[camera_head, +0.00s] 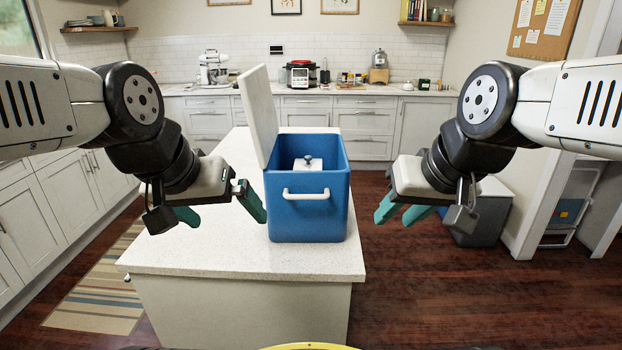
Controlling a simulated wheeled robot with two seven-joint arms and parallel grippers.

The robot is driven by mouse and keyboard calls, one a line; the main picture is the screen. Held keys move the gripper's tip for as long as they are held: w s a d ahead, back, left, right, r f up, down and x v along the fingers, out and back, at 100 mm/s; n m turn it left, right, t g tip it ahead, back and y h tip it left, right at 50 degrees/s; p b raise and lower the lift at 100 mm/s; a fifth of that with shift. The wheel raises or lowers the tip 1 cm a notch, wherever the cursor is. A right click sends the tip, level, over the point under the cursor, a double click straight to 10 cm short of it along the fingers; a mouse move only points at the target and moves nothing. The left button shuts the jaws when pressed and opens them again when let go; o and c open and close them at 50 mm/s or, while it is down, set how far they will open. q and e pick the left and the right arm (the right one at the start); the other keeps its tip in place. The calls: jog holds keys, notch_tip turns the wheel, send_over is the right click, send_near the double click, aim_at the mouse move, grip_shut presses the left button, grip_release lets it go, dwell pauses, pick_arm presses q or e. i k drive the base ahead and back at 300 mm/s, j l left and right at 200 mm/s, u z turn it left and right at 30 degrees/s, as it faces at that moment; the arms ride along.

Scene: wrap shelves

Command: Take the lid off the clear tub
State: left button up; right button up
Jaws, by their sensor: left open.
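A blue cooler box (307,222) with a white front handle stands on the white island. Its white lid (259,115) is swung up on the left side. Inside is a white, flat-topped piece with a dark round knob (307,159); it may be the tub's lid. The tub's walls are hidden, so I cannot tell if it is clear. My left gripper (219,210) is open and empty, left of the cooler. My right gripper (398,213) is open and empty, right of the cooler. Neither touches it.
The island top (210,245) is bare left of and in front of the cooler. A grey bin (480,215) stands on the floor behind my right gripper. A far counter holds a stand mixer (212,68), a cooker (300,74) and small jars.

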aim_at(308, 163)
jog(key=j, duration=0.15)
jog(key=l+z, duration=0.15)
jog(key=z, duration=0.8)
jog(key=i+j, duration=0.35)
jog(key=i, duration=0.1)
